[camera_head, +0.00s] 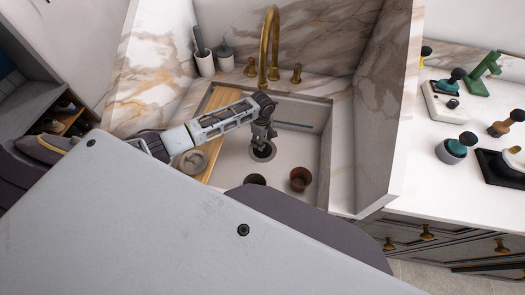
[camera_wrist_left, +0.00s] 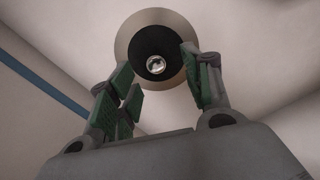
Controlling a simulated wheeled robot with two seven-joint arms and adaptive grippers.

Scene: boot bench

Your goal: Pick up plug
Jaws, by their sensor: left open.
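The plug (camera_wrist_left: 156,64) is a black disc with a small shiny metal knob at its centre. It sits in the pale ring of the sink drain (camera_wrist_left: 124,40). In the head view the drain (camera_head: 254,157) lies on the sink floor, and my gripper mostly hides the plug. My left gripper (camera_head: 263,147) points down into the sink, right above the drain. In the left wrist view its green-padded fingers (camera_wrist_left: 157,60) are open, one on each side of the plug. Nothing is held between them. I cannot tell whether the fingertips touch the plug. My right gripper is not in view.
A copper cup (camera_head: 300,179) and a dark cup (camera_head: 255,180) stand in the sink near the drain. A wooden board (camera_head: 222,98) lies across the sink's left side. A brass tap (camera_head: 269,45) rises behind. A marble panel (camera_head: 382,110) stands at right.

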